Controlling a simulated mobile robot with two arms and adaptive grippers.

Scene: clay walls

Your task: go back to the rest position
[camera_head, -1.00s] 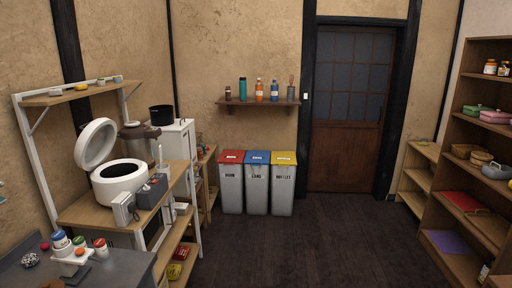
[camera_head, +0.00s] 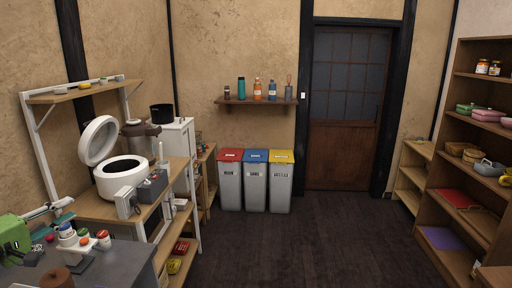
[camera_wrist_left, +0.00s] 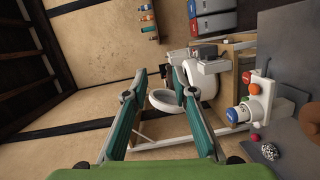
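My left gripper (camera_head: 60,211), with a green body and teal fingers, is at the left edge of the head view, over the grey counter. In the left wrist view its two fingers (camera_wrist_left: 154,72) stand apart with nothing held between them. The rice cooker (camera_head: 124,179) with its lid up lies beyond the gripper; the wrist view shows it past the fingertips. My right gripper is in neither view.
A wooden shelf (camera_head: 455,189) stands at right. Three bins (camera_head: 256,187) stand by the back wall. The dark floor (camera_head: 325,235) between is clear.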

